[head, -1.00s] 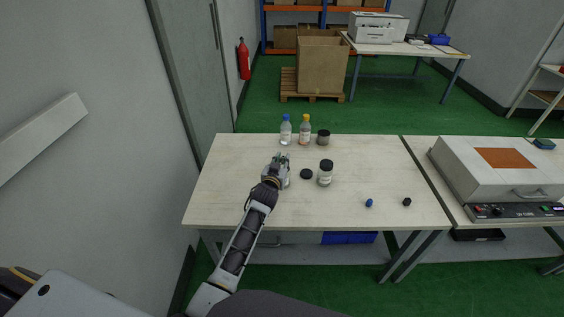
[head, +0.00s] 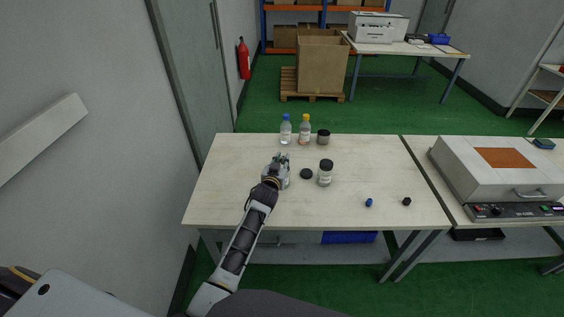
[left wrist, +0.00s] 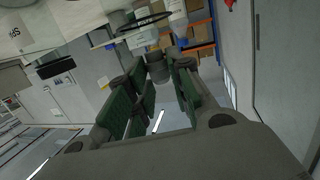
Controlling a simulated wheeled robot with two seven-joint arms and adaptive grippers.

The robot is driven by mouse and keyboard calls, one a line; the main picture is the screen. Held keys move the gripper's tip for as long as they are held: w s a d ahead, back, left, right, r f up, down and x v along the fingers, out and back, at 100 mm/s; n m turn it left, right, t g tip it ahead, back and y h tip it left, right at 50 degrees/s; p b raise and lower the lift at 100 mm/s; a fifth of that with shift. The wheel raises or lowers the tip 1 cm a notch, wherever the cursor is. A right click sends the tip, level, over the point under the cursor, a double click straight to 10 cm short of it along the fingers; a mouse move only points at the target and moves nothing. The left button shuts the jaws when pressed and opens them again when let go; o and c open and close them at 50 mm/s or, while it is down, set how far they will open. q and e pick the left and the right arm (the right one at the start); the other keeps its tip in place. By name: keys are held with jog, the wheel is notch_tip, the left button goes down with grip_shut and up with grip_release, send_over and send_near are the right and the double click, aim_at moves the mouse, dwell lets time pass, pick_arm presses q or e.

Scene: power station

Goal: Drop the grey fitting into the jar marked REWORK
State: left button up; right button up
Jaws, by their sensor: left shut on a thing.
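My left gripper (head: 281,160) is over the table, left of a loose black disc (head: 306,174) and a black-lidded jar (head: 325,175). In the left wrist view its green-padded fingers (left wrist: 158,80) are shut on the grey fitting (left wrist: 157,68), which shows between the tips. A black rim (left wrist: 145,24) lies just beyond the fitting; I cannot tell whether it belongs to an open jar. A label at the upper left starts with "SP". The word REWORK is not readable in either view. My right gripper is not in view.
A blue-capped bottle (head: 285,130), an orange-capped bottle (head: 305,130) and a dark-lidded jar (head: 323,137) stand at the back of the table. A small blue piece (head: 369,203) and a small black piece (head: 407,202) lie at the front right. The table's left part is clear.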

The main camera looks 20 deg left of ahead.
pick_arm(q)
jog(key=shift+f, duration=0.25)
dwell(0.4)
jog(key=o, duration=0.8)
dwell(0.4)
